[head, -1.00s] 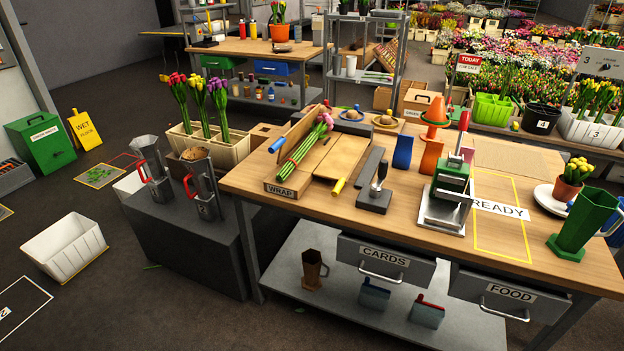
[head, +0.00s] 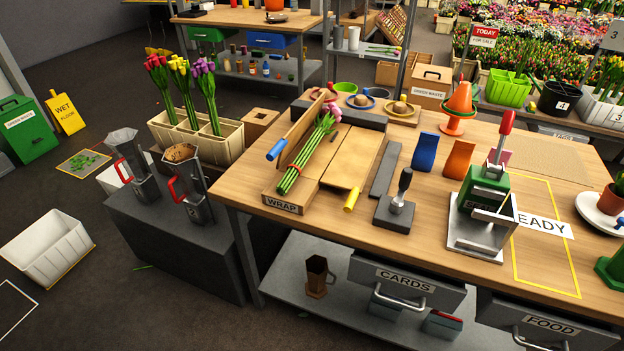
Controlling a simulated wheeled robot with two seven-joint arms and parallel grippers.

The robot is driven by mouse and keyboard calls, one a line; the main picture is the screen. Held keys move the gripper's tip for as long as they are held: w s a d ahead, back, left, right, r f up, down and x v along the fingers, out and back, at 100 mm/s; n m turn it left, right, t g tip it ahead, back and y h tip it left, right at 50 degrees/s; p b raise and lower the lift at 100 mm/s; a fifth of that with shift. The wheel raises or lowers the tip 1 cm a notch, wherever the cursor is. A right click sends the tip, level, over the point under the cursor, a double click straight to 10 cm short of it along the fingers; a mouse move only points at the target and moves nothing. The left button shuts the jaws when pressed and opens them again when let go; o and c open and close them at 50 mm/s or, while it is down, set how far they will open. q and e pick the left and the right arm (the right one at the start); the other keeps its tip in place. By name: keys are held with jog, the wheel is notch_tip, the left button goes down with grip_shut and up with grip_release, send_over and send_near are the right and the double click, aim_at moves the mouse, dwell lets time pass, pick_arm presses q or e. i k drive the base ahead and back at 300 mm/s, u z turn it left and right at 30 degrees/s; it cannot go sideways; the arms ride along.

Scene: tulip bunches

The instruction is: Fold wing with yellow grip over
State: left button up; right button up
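The wooden wrap board (head: 268,191) with a WRAP label lies on the workbench. Its right wing (head: 354,157) lies open and flat, with a yellow grip (head: 352,200) at its near end. Its left wing (head: 302,128) stands raised beside the flowers, with a blue grip (head: 276,150) at its near end. A tulip bunch (head: 306,162) with green stems, a red band and pink heads lies between the wings, heads pointing away. Neither of my grippers shows in the head view.
A grey stand with a black-handled tool (head: 397,209) sits right of the yellow grip. A green press (head: 485,193) with a red lever stands further right. CARDS (head: 404,284) and FOOD (head: 550,326) drawers are below the tabletop. Steel jugs (head: 190,187) stand on the grey block at left.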

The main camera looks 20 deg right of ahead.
aim_at(349, 170)
jog(key=z, duration=0.3)
jog(key=i, duration=0.95)
jog(key=z, duration=0.6)
